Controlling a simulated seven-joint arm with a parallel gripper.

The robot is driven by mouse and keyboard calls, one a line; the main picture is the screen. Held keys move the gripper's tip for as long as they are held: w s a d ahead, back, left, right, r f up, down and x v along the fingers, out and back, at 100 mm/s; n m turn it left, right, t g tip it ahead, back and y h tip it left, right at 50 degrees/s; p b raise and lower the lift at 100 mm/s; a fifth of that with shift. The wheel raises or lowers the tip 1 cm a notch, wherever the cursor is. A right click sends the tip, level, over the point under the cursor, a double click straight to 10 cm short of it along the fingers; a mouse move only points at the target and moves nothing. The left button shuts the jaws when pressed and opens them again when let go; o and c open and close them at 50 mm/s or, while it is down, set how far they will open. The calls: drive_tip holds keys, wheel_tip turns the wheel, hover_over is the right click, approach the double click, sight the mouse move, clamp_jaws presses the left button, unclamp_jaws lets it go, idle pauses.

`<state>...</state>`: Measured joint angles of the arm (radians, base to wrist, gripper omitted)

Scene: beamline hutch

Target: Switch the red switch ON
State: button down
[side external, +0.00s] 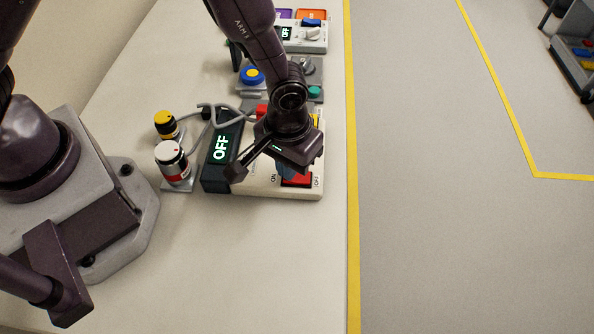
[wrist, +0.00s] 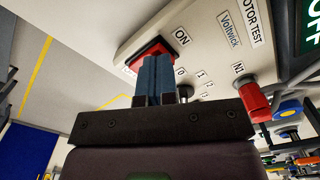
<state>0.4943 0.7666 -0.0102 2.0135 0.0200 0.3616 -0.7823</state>
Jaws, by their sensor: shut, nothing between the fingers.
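The red switch (side external: 298,181) is a rocker on the near end of a white switch box (side external: 240,187), with ON printed to its left and OFF to its right in the side view. In the wrist view the red switch (wrist: 150,52) is partly hidden behind my fingers, with the ON label beside it. My gripper (side external: 290,172) is shut and empty, with its blue fingertips (wrist: 155,62) at the switch; I cannot tell whether they touch it. The box's display (side external: 221,148) reads OFF in the side view.
A red connector (wrist: 256,100) sits on the same panel. Yellow-topped (side external: 166,124) and white-topped (side external: 172,160) cylinders stand left. The near tabletop is clear.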

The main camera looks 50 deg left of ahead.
drive_tip(key=shift+f, duration=0.2)
drive_tip(key=shift+r, duration=3.5)
